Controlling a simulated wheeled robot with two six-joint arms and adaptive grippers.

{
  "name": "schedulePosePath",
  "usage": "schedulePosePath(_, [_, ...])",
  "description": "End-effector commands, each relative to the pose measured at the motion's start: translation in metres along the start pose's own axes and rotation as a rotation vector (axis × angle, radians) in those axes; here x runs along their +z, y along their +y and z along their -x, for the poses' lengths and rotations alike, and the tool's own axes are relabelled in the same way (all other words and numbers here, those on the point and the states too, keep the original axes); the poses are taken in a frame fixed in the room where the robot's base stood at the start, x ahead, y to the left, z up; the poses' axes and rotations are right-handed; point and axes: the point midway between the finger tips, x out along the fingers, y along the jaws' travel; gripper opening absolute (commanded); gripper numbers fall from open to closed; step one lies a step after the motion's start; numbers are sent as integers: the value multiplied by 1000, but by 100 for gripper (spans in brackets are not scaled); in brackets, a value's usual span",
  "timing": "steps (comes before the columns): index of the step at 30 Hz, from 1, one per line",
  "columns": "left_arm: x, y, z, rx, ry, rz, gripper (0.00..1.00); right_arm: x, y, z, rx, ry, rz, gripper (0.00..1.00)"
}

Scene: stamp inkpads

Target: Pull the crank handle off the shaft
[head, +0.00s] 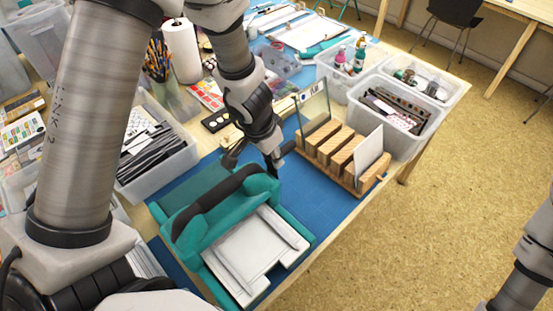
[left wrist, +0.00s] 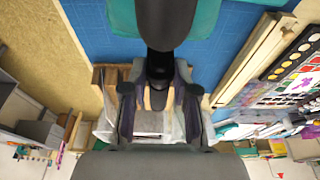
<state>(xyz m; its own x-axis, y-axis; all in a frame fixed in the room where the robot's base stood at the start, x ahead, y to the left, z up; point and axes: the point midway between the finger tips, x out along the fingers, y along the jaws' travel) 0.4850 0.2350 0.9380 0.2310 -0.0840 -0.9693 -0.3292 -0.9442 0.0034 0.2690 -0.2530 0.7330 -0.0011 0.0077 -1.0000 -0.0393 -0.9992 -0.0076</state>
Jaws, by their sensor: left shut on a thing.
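A teal machine (head: 192,247) with a thick black bar across its top and a white bed stands on the blue mat. My left gripper (head: 273,163) reaches down at the far right end of the machine. In the left wrist view, its two fingers (left wrist: 160,97) are shut on the dark crank handle (left wrist: 166,22), whose thick rounded grip fills the top centre. The shaft is hidden, and I cannot tell whether the handle still sits on it. Only part of my right arm shows at the right edge; its gripper is out of view.
A wooden slotted rack (head: 343,155) with a clear panel and a white card stands close to the right of my left gripper. Clear bins (head: 398,140) stand beyond it. A bin of dark sheets (head: 160,160) is on the left. The blue mat (head: 320,212) is bare right of the machine.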

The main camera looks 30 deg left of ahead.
Motion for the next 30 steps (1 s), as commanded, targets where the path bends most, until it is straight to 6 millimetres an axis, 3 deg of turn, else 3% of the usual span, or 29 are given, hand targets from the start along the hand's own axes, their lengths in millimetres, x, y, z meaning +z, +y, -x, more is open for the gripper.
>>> schedulePosePath(30, [-25, 0, -5, -1, 0, 0, 0, 0, 0, 22, 0, 0, 0, 54])
